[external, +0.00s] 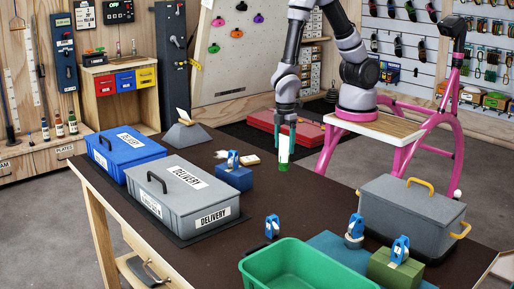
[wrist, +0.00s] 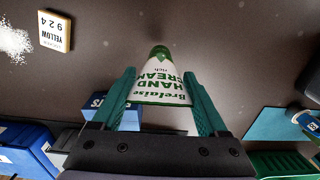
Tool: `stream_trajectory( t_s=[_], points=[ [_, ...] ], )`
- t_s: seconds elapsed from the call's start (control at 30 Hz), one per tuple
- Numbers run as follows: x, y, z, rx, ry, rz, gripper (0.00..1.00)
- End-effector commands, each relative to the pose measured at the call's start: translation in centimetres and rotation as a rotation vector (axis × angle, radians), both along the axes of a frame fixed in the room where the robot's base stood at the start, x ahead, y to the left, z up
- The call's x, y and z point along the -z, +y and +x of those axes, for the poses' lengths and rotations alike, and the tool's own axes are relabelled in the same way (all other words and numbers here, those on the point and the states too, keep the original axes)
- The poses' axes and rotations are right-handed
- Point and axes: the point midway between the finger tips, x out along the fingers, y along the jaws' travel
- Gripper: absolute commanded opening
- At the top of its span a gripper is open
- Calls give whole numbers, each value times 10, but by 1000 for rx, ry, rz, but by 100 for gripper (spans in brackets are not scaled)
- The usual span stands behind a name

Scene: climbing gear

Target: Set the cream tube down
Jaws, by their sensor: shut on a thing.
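The cream tube is white and green, with "Brelaise HAND CREAM" printed upside down in the wrist view (wrist: 162,90). In the external view the cream tube (external: 284,156) hangs upright below my gripper (external: 286,130), green end down, near the table's far edge. In the wrist view my gripper (wrist: 160,80) has its two teal fingers on either side of the tube, shut on it. The dark table top (external: 250,215) is below. Whether the tube's lower end touches it, I cannot tell.
A blue block with a blue device (external: 233,176) stands left of the tube. Blue (external: 126,148) and grey (external: 182,190) delivery boxes are further left. A green bin (external: 305,268) and grey cooler (external: 408,215) stand in front. A yellow-number card (wrist: 55,30) lies on the table.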

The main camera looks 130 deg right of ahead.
Motion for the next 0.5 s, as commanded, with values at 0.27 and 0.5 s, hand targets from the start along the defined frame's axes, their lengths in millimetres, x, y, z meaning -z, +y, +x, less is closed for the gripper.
stream_trajectory(
  t_s=[0.27,0.5],
  points=[
    [34,0,-1,1,4,0,0],
    [50,0,0,2,-1,-1,0]
  ],
)
